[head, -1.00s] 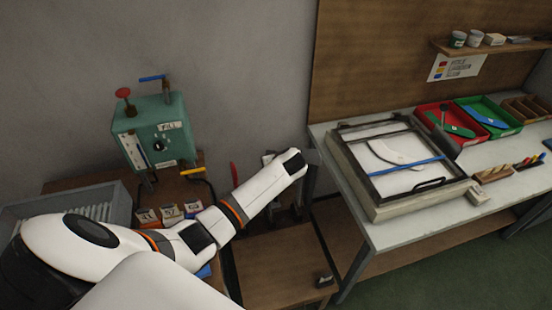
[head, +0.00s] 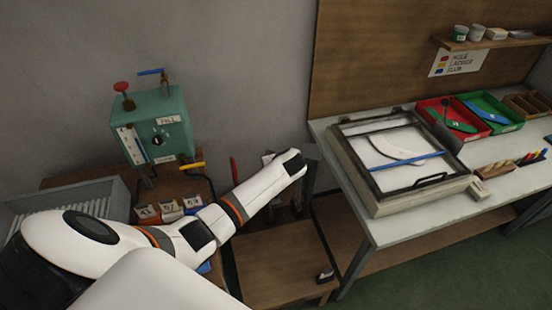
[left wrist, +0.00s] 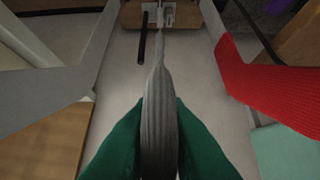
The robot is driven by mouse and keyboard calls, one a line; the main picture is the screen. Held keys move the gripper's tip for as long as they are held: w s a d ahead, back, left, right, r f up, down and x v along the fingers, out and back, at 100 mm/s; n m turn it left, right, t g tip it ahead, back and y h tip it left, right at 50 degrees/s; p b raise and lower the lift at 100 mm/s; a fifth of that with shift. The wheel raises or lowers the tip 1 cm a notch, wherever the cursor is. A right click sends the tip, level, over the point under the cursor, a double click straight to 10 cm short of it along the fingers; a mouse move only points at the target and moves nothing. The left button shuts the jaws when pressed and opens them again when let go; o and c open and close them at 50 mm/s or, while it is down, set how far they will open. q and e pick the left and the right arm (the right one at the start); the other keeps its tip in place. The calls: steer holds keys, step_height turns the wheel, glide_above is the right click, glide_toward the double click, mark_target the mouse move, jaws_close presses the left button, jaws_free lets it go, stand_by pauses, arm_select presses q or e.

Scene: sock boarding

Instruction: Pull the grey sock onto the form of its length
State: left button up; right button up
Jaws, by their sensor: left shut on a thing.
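In the left wrist view my left gripper (left wrist: 158,112) has its two green fingers shut on a grey ribbed sock (left wrist: 157,100), which runs up the picture as a narrow strip. A bare, light grey, bent flat form (left wrist: 40,108) stands to the left, apart from the sock. To the right is a form (left wrist: 209,20) with red ribbed cloth (left wrist: 265,85) on its lower part. In the head view the left arm reaches to the middle; its fingers and the sock are hidden there. A red piece (head: 234,171) shows behind the arm. My right gripper is not in view.
A green box with valves (head: 154,125) stands at the left, above a grey ribbed tray (head: 118,195) and small labelled boxes (head: 170,208). A table with a framed panel (head: 385,200) and red (head: 425,104) and green (head: 512,127) trays is at the right.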

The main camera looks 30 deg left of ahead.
arm_select(q)
steer(key=o, duration=0.8)
steer(key=shift+o, duration=0.2)
steer(key=v, duration=1.2)
steer(key=shift+a, duration=0.1)
steer(key=s+d+f+n+g+h+b, duration=0.1)
steer(key=s+f+n, duration=0.25)
steer(key=f, duration=0.75)
steer(key=s+d+f+n+g+h+b, duration=0.15)
steer(key=s+f, duration=0.35)
steer(key=f, duration=0.5)
steer(key=s+f+n+h+b, duration=0.2)
steer(key=s+f+n, duration=0.2)
steer(key=f, duration=0.7)
steer(key=s+d+f+n+g+h+b, duration=0.1)
steer(key=s+f+n, duration=0.4)
steer(key=s, duration=0.6)
steer(key=s+d+f+n+h+b, duration=0.1)
steer(key=s+d+f+n, duration=0.1)
steer(key=s+f+n, duration=0.3)
steer(key=s+d+f+n+g+h+b, duration=0.1)
steer(key=s+f+n, duration=0.3)
steer(key=s+f, duration=0.7)
steer(key=s, duration=0.7)
steer(key=shift+s+d+f+n+g, duration=0.3)
steer(key=shift+s+d+n+g, duration=0.05)
steer(key=shift+d+n, duration=0.05)
